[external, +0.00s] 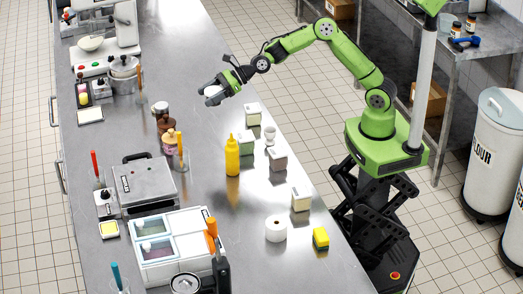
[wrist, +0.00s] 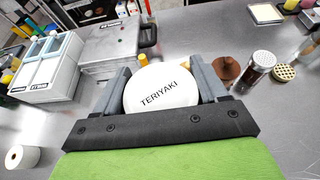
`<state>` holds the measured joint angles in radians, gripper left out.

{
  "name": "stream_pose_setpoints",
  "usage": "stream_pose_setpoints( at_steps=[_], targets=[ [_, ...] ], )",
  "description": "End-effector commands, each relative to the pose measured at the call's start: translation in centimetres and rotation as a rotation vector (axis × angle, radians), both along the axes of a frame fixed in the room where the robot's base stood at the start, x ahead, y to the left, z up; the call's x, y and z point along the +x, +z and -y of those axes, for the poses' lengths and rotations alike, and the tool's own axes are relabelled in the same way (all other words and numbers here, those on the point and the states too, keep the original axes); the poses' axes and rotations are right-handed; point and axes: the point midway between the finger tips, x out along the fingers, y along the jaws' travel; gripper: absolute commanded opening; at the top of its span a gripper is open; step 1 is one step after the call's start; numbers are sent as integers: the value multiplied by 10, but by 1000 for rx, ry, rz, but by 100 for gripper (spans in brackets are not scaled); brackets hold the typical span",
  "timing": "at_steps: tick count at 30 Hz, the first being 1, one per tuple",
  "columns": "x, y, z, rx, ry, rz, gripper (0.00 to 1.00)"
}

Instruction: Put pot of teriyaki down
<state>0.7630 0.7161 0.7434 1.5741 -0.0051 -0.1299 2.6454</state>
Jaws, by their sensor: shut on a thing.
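The pot of teriyaki shows in the wrist view as a round white lid (wrist: 160,90) with the black word TERIYAKI. It sits between the two fingers of my gripper (wrist: 162,82), which is shut on it. In the external view my gripper (external: 210,93) holds the small white pot (external: 213,91) above the steel counter (external: 205,130). The pot's underside is hidden, and I cannot tell its exact height over the counter.
A yellow squeeze bottle (external: 232,156) and several small white-lidded pots stand near the counter's right edge. A grey press (external: 145,184) and a white topping unit (external: 170,248) stand at front left. Shakers (wrist: 263,62) stand close by. The counter's far right is clear.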

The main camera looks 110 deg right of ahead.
Motion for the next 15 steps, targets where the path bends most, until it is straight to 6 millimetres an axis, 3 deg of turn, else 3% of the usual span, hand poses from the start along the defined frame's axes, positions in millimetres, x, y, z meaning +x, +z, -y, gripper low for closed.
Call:
stream_pose_setpoints(
  at_steps=[5, 8, 12, 15],
  targets=[
    [12, -4, -71, 2, 139, 4, 39],
    [14, -5, -123, 4, 241, 4, 39],
    [9, -5, -196, 3, 388, 4, 39],
    [3, -4, -236, 0, 470, 5, 39]
  ],
)
